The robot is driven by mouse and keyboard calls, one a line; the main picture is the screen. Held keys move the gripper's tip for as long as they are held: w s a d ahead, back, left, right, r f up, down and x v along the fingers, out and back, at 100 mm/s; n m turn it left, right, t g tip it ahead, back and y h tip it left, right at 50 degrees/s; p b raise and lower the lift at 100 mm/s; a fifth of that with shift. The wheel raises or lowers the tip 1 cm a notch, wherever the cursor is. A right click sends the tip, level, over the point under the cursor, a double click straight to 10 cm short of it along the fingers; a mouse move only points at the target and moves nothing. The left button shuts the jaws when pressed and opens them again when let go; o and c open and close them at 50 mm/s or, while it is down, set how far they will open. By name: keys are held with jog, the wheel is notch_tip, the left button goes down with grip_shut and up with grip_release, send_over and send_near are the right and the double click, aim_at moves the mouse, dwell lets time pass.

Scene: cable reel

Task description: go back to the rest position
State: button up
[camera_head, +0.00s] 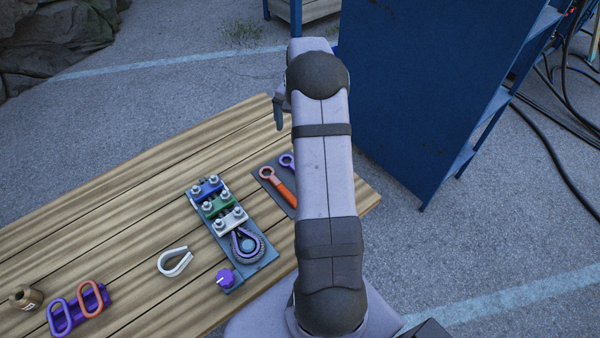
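My gripper (279,113) shows only as a small dark piece at the far end of my arm, above the far edge of the table. The arm hides the rest of it, so I cannot see whether its fingers are apart. A blue-grey fixture (262,263) lies on the wooden table (120,190). It carries a blue clamp (207,187), a green clamp (218,205) and a white clamp (230,221). A dark cable loop (259,244) sits at its near end, with a purple knob (224,278) beside it. My gripper is well apart from the fixture.
An orange wrench (282,192) and a purple one (287,160) lie on a dark mat. A white U-shaped piece (174,262), purple and orange links (77,309) and a brass spool (26,297) lie leftward. A blue cabinet (430,80) stands behind. The table's far left is clear.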

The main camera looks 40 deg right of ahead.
jog(key=m, duration=0.3)
jog(key=s+m, duration=0.1)
jog(key=shift+a+r, duration=0.2)
jog(key=shift+a, duration=0.15)
notch_tip(320, 180, down, 10)
jog(key=b, duration=0.7)
jog(key=shift+b, duration=0.35)
jog(key=shift+r, duration=0.1)
notch_tip(320, 180, up, 10)
jog(key=p, duration=0.7)
jog(key=shift+p, duration=0.4)
